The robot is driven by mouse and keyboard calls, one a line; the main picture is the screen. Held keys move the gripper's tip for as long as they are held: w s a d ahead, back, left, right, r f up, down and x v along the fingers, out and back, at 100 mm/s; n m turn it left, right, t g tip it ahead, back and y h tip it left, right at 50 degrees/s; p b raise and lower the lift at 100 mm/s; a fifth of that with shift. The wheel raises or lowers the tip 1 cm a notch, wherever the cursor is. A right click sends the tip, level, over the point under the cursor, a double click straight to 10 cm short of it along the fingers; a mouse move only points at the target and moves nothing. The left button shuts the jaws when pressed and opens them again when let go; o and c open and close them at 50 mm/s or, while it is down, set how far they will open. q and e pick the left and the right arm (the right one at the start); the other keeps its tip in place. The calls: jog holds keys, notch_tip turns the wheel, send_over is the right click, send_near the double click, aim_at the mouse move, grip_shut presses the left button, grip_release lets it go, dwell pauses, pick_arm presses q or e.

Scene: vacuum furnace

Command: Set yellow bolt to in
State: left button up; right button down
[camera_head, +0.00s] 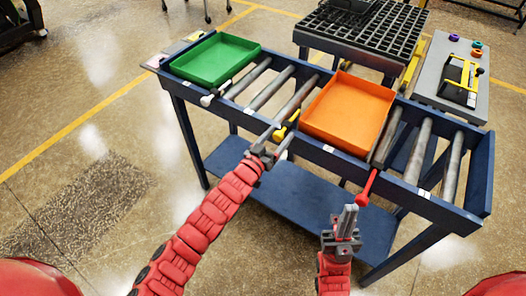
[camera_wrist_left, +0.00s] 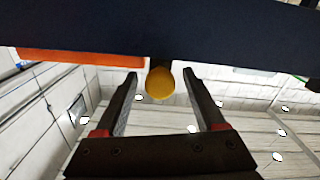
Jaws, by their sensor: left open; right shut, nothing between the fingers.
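The yellow bolt (camera_head: 285,126) sits at the front rail of the blue roller table, left of the orange tray. Its round yellow end (camera_wrist_left: 160,83) shows in the left wrist view, below the dark rail. My left gripper (camera_head: 277,143) is open at the bolt, and it also shows in the left wrist view (camera_wrist_left: 160,75). The yellow end lies between its two fingertips, with a gap on each side. My right gripper (camera_head: 348,212) is shut and empty, close to a red bolt (camera_head: 367,188). My left gripper partly hides the yellow bolt in the head view.
The blue roller table (camera_head: 238,121) bears a green tray (camera_head: 215,59) at left and an orange tray (camera_head: 348,110) in the middle. A dark grid table (camera_head: 360,35) stands behind. A grey side table (camera_head: 440,65) holds small coloured parts.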

pick_arm(q)
jog(key=b+v, duration=0.1)
jog(key=v, duration=1.5)
jog(key=shift+s, duration=0.4)
jog(key=shift+a, duration=0.15)
